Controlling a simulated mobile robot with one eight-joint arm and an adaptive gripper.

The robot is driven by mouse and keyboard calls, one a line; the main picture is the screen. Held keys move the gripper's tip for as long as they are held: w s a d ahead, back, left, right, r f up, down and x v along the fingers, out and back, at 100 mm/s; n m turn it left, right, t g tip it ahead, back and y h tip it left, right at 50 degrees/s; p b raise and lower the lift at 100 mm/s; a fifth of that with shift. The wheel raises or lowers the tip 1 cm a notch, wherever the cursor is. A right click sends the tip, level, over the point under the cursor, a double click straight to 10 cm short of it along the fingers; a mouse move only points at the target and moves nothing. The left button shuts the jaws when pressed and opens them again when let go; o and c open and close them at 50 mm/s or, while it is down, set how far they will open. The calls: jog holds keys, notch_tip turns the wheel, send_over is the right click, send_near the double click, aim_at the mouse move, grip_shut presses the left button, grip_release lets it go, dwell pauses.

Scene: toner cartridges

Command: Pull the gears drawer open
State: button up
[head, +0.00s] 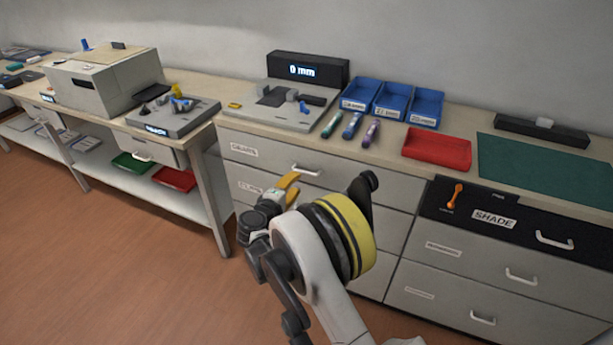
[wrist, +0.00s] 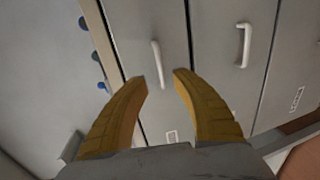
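The gears drawer (head: 272,167) is the top drawer of the middle grey cabinet and looks closed. Its small label (head: 243,149) is hard to read. Its white bar handle (head: 307,169) is right of the label; in the wrist view the handle (wrist: 157,63) stands just beyond my fingertips. My gripper (head: 290,184) has yellow fingers and is in front of the cabinet, near the handle. In the wrist view my gripper (wrist: 160,80) is open, with nothing between the fingertips. Whether a fingertip touches the drawer front cannot be told.
A second drawer (head: 250,187) lies below, with its handle (wrist: 244,45) in the wrist view. The counter holds blue bins (head: 392,98), a red tray (head: 437,149) and a "0 mm" display (head: 307,71). Open floor (head: 130,270) lies left.

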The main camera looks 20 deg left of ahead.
aim_at(306, 172)
jog(key=b+x, duration=0.2)
jog(key=x, duration=0.6)
jog(key=shift+w+d+f+b, duration=0.1)
jog(key=shift+w+d+b, duration=0.05)
jog(key=shift+w+b, duration=0.2)
jog(key=shift+c, duration=0.2)
grip_shut()
